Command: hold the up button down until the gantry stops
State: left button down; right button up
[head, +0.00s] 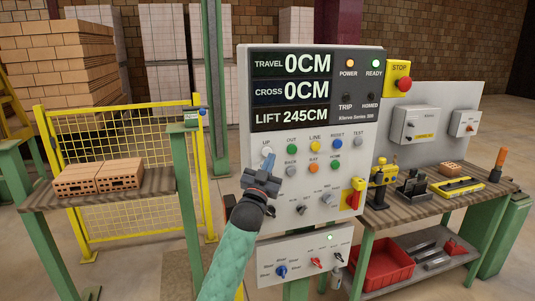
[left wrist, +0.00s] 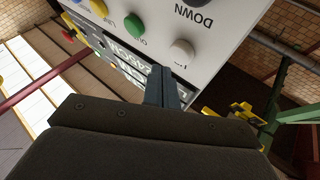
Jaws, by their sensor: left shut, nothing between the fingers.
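The grey-white control panel (head: 345,140) faces me. Its white UP button (head: 266,151) is in the upper left of the button rows and is partly covered by my fingers. The UP button also shows in the left wrist view (left wrist: 182,50), beside the green button. My left gripper (head: 270,162) is shut and empty, its fingertips right by the UP button. In the left wrist view the fingertips (left wrist: 162,70) appear just beside it; I cannot tell whether they touch. The display (head: 291,90) reads TRAVEL 0CM, CROSS 0CM, LIFT 245CM. My right gripper is not in view.
A red stop button (head: 404,83) on a yellow box is at the panel's right. A workbench (head: 440,200) with tools stands at right. Bricks (head: 98,177) lie on a table at left, before a yellow fence (head: 130,220). A lower switch box (head: 306,257) hangs below the panel.

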pick_arm(q)
jog(key=shift+s+d, duration=0.2)
jog(key=shift+s, duration=0.45)
jog(key=shift+s+d, duration=0.25)
jog(key=shift+s, duration=0.45)
jog(key=shift+s+d, duration=0.2)
jog(key=shift+s, duration=0.45)
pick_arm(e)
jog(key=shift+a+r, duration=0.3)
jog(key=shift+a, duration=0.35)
